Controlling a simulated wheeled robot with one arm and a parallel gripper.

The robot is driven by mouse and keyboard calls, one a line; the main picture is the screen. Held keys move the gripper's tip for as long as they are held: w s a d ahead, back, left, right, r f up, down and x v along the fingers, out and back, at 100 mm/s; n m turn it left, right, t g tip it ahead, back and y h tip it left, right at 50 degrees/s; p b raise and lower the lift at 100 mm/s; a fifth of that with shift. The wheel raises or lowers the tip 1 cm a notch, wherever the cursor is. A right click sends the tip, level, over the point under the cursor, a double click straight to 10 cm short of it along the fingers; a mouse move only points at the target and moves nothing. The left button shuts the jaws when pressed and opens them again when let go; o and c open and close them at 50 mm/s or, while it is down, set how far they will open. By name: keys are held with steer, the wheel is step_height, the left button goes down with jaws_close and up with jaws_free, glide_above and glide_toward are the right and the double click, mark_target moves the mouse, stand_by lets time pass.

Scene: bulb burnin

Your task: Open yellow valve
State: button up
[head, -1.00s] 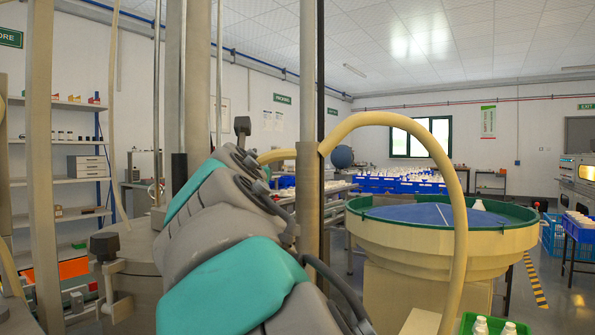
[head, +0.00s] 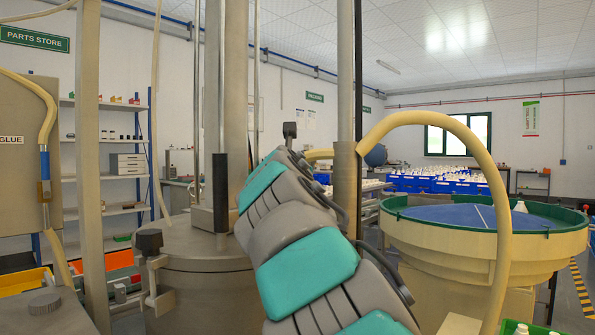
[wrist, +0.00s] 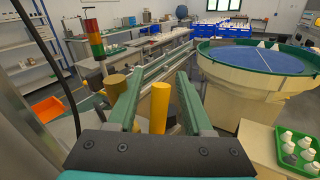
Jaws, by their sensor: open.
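In the wrist view, my gripper (wrist: 159,78) is open, with one green finger on each side. A bright yellow upright cylinder (wrist: 159,108) shows between the fingers, nearer the middle of the gap, with visible space to both fingers. It may be part of the yellow valve, but I cannot tell for sure. Its lower end is hidden behind the dark gripper plate. I cannot tell how deep it sits between the fingers. In the head view, my arm fills the middle, and neither my gripper nor a yellow valve can be made out.
A duller brown-yellow cylinder (wrist: 115,85) stands left of the left finger. A large bowl feeder (head: 440,235) stands at right, with a green tray (wrist: 284,158) of white bottles before it. A glue cabinet (head: 20,150), posts and a beige hose (head: 496,220) crowd the head view.

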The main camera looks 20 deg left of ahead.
steer(key=shift+c, duration=0.4)
jaws_close()
stand_by(0.9)
